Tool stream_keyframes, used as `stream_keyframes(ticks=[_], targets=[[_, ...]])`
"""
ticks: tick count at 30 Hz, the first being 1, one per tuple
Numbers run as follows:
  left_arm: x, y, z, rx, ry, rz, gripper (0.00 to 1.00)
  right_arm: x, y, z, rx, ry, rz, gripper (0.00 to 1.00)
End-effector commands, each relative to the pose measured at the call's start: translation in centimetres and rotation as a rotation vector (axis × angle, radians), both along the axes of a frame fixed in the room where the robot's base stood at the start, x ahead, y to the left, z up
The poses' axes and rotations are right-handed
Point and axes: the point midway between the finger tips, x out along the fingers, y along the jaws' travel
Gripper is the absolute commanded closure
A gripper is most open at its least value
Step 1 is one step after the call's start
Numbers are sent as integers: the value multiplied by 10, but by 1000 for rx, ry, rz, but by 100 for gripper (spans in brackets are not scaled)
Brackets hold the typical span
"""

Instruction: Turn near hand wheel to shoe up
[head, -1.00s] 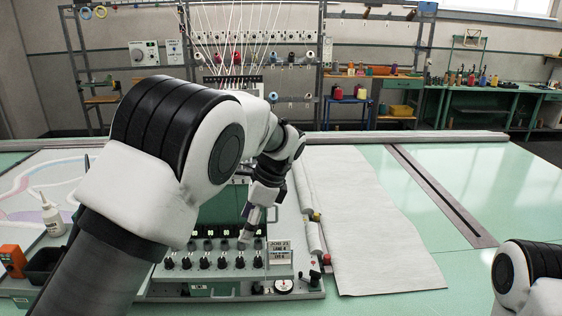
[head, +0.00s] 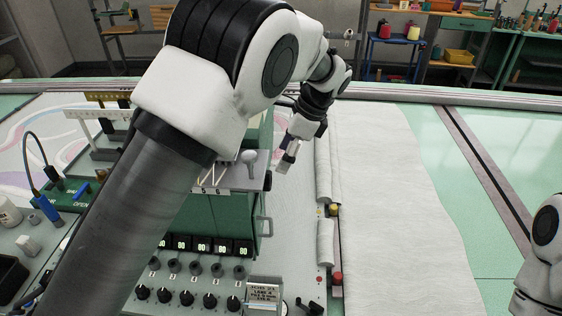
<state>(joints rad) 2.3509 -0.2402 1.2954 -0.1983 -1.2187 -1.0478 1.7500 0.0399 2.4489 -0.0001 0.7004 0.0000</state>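The green tufting machine (head: 225,222) stands in the middle of the head view, with its control panel in front. I cannot make out the near hand wheel for certain. A pale ball-topped handle (head: 250,158) stands on the grey plate (head: 257,178) at the machine's top right. A dark, partly cut-off part (head: 310,306) shows at the bottom edge. My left gripper (head: 284,164) hangs just right of the plate, apart from the handle, pointing down. Its finger opening is too small to judge. My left arm hides much of the machine's left side. My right gripper is out of view.
Black knobs (head: 187,298) line the panel below green-lit displays (head: 223,246). White cloth (head: 385,200) covers the bed to the right. Red and yellow buttons line a rail beside it. A green wired box (head: 62,196) sits left.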

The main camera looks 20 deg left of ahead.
Motion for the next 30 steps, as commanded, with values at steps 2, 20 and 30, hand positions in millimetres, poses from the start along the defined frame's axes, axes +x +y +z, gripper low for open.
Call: stream_keyframes(ticks=[2,20,30], targets=[[-3,5,-8,1,4,1,24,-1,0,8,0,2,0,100],[-9,26,-64,0,-1,1,24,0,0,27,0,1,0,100],[-9,26,-64,1,1,1,84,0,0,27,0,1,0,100]])
